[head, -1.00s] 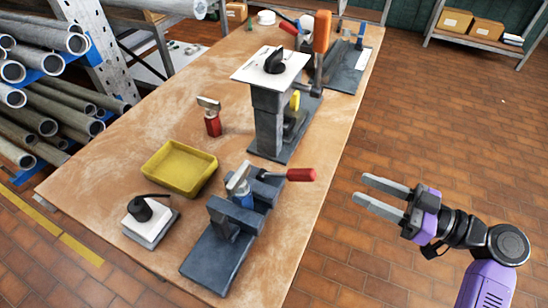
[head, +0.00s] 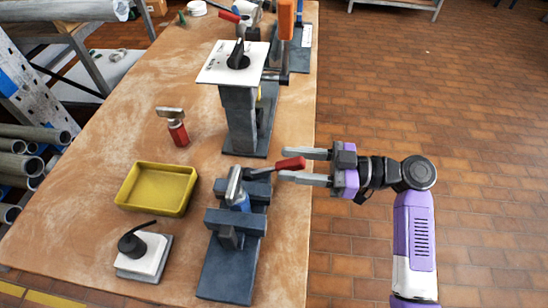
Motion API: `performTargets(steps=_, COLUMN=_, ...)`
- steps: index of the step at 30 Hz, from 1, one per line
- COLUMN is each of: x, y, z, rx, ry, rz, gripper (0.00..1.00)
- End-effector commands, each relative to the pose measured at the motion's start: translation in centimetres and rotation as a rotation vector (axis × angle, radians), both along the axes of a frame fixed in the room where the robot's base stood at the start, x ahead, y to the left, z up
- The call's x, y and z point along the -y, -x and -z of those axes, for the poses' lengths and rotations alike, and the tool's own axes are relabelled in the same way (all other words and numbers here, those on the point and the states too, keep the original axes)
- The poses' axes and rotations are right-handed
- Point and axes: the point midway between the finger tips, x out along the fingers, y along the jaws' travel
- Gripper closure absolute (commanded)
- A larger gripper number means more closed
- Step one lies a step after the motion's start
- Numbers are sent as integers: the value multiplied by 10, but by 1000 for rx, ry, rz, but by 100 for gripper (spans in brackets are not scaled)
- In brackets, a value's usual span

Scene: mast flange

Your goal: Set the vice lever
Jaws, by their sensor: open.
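The vice (head: 228,272) is a dark grey block with two jaws, near the table's right edge in the head view. A blue part with a silver top (head: 236,188) stands between its jaws. The vice lever (head: 289,164) has a red handle that points right, out towards the table edge. My gripper (head: 281,165) is open, coming from the right. Its two grey fingers appear on either side of the red handle, one beyond it and one nearer. I cannot tell whether they touch it or are at its exact height.
A yellow tray (head: 157,206) and a white-topped block with a black knob (head: 141,264) are left of the vice. A red-handled tool (head: 177,131) stands farther back. A tall grey stand with a white plate (head: 218,76) rises behind the vice. The floor to the right is clear.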

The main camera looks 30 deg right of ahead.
Motion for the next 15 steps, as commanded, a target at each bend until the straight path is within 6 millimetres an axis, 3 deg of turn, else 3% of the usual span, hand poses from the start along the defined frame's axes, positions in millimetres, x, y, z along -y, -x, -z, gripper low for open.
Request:
performTargets(steps=6, x=-23, y=-16, z=-1, rx=-1, ry=-1, rz=-1, gripper=56)
performTargets(steps=15, x=-31, y=-22, z=0, rx=-1, ry=1, rz=1, gripper=56)
